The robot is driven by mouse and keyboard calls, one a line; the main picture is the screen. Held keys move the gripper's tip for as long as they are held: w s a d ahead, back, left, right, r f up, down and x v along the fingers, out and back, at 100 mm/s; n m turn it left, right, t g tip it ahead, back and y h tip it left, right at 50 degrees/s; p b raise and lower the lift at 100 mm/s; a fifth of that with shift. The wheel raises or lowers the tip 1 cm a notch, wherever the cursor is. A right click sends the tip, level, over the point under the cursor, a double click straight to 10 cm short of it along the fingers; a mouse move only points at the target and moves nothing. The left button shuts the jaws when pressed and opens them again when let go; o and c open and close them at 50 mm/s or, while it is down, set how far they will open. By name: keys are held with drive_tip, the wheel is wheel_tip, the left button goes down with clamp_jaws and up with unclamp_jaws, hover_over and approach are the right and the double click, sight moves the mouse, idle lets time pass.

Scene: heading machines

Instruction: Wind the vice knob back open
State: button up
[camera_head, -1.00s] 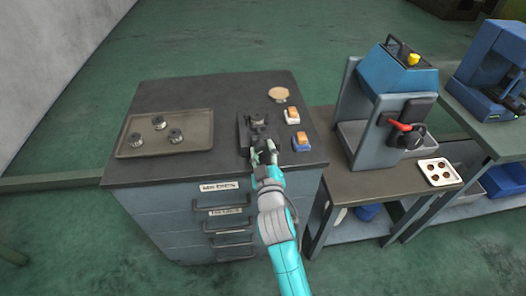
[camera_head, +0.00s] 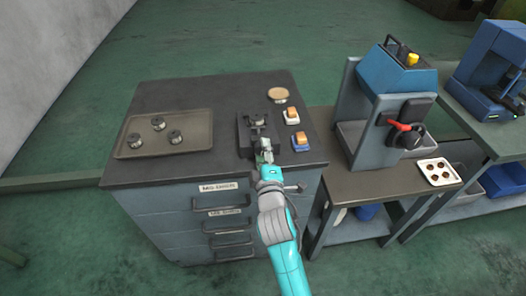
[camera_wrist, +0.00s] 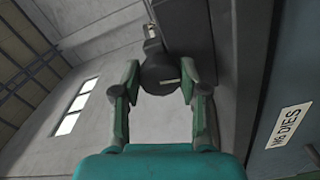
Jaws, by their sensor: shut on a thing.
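The vice (camera_head: 246,134) is a small dark fixture on the cabinet top, at its right part. In the head view my gripper (camera_head: 264,152) is at the vice's front end, near the cabinet's front edge, and hides the knob there. In the wrist view the round dark knob (camera_wrist: 160,73) sits between the two fingertips of my gripper (camera_wrist: 160,88), which are shut on it from both sides. A small pale mark shows on the knob's face. The vice jaws are too small to read clearly.
A tray (camera_head: 196,140) with several dark round parts lies left on the cabinet. Two orange-topped blocks (camera_head: 291,115) (camera_head: 300,139) and a round tan disc (camera_head: 278,95) lie right of the vice. A blue machine (camera_head: 395,80) stands on the bench to the right.

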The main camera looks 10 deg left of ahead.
drive_tip(key=shift+n, duration=0.3)
drive_tip(key=o, duration=1.1)
drive_tip(key=shift+o, duration=0.2)
drive_tip(key=shift+s, duration=0.1)
drive_tip(key=v, duration=1.1)
drive_tip(key=shift+s, duration=0.4)
drive_tip(key=shift+d, duration=0.1)
